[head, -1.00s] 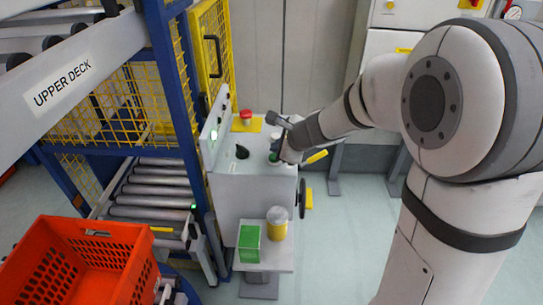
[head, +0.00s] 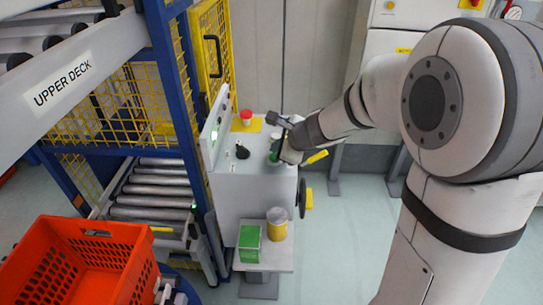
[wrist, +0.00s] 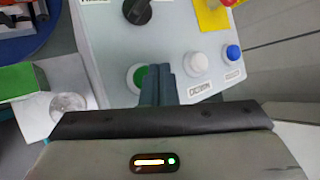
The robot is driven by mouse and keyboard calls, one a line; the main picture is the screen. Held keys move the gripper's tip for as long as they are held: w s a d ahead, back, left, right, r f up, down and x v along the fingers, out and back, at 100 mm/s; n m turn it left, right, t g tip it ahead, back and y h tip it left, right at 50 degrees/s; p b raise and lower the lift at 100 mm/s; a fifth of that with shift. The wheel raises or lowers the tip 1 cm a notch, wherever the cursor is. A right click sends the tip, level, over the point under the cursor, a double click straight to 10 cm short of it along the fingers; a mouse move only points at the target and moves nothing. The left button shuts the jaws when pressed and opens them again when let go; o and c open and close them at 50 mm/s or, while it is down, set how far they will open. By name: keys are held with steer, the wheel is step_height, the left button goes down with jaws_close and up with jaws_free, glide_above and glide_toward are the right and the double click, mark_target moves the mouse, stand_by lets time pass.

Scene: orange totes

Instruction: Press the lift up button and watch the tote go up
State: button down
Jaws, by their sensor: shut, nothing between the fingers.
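The grey control box (head: 232,190) stands beside the lift. In the wrist view its green button (wrist: 137,76) has a pale ring and is partly covered by my fingers. My gripper (wrist: 159,70) is shut and empty, its fingertips over the right side of the green button. I cannot tell whether they touch it. In the head view my gripper (head: 280,157) is at the right end of the box top.
A white button (wrist: 197,63) and a blue button (wrist: 233,52) sit right of the green one. A black knob (wrist: 137,11) and a red button (head: 246,115) on yellow are also on the box. A green box (head: 249,243) and a yellow can (head: 277,229) stand on a low shelf.

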steer(key=shift+f, duration=0.15)
steer(key=shift+f+b, duration=0.3)
steer(key=shift+b, duration=0.2)
